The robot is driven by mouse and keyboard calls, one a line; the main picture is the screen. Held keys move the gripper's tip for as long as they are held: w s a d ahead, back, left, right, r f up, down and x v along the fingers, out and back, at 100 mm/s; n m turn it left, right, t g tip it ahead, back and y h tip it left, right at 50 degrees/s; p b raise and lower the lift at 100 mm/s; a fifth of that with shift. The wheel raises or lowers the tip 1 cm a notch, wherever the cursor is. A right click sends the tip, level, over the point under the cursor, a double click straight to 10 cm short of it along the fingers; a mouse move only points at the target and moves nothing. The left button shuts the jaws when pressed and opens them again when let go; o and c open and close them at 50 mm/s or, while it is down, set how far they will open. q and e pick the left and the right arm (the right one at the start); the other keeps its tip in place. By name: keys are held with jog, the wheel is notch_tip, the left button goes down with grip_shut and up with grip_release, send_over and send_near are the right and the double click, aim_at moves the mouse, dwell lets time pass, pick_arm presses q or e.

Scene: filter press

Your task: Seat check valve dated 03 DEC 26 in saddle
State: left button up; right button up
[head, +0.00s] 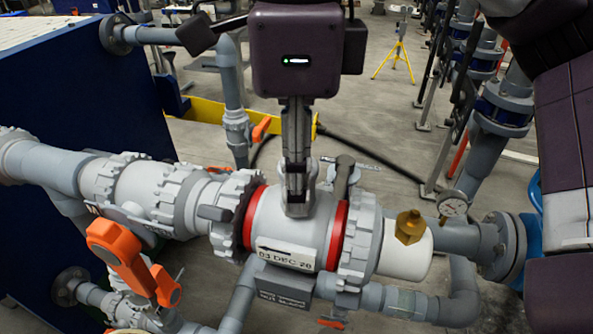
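The check valve (279,224) is a light grey cylinder lying between two red rings, in line with the pipe. Its white label (286,259) faces me and reads 03 DEC, with a last number that looks like 20 or 26. A grey block (285,287) with small lettering, apparently the saddle, is just below it. I cannot tell whether the valve rests fully on it. My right gripper (297,198) points straight down, fingertips at the valve's top boss. The fingers show edge-on, one behind the other, so their gap and grip are hidden. My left gripper is not in view.
A ribbed grey union (178,198) adjoins on the left, with an orange-handled valve (123,257) in front. A white fitting with a brass plug (409,227) and a gauge (452,204) stand right. A blue panel (80,110) fills the left. Floor behind is mostly open.

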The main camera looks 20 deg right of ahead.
jog(key=o, duration=0.5)
notch_tip(320, 180, up, 12)
jog(key=shift+s+r, duration=0.1)
dwell(0.5)
